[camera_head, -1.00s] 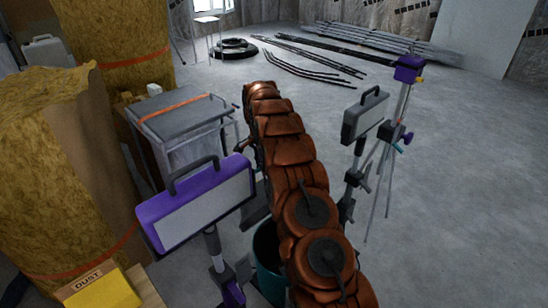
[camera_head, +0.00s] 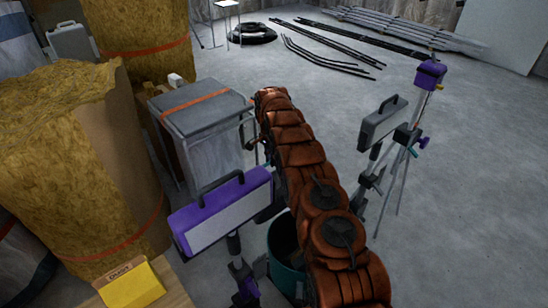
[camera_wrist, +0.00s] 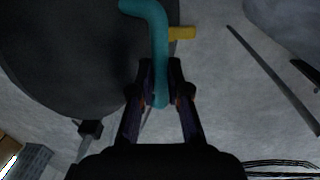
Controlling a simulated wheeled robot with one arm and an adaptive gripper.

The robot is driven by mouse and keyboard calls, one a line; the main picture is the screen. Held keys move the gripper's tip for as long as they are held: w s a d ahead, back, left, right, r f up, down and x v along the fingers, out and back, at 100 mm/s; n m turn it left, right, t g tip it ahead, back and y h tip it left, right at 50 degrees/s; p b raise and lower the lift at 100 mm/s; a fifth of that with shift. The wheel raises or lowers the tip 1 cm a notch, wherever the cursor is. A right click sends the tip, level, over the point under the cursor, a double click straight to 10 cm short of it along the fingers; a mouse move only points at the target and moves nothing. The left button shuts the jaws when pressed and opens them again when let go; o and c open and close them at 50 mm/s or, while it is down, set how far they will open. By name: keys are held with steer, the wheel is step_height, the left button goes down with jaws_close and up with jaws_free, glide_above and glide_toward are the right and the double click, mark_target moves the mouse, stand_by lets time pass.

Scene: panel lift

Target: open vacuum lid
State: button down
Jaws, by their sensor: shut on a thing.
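A teal curved handle (camera_wrist: 158,40) with a yellow peg (camera_wrist: 182,33) on its right side lies against a dark round surface (camera_wrist: 70,55) in the wrist view. I cannot tell whether this surface is the vacuum's lid. My gripper (camera_wrist: 160,72) is shut on the lower end of the handle, with one finger on each side. In the head view my arm hides the gripper and the handle. A teal round container (camera_head: 286,262) stands partly behind my arm there, and I cannot tell whether it is the vacuum.
A grey-lidded bin (camera_head: 205,105) stands left of my arm, with insulation rolls (camera_head: 75,150) further left. A purple-framed lamp (camera_head: 222,215) is close on the left. A grey lamp (camera_head: 383,122) and a tripod (camera_head: 405,165) stand right. Floor beyond is clear up to dark rods (camera_head: 330,55).

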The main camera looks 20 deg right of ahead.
steer(key=shift+a+f, duration=0.25)
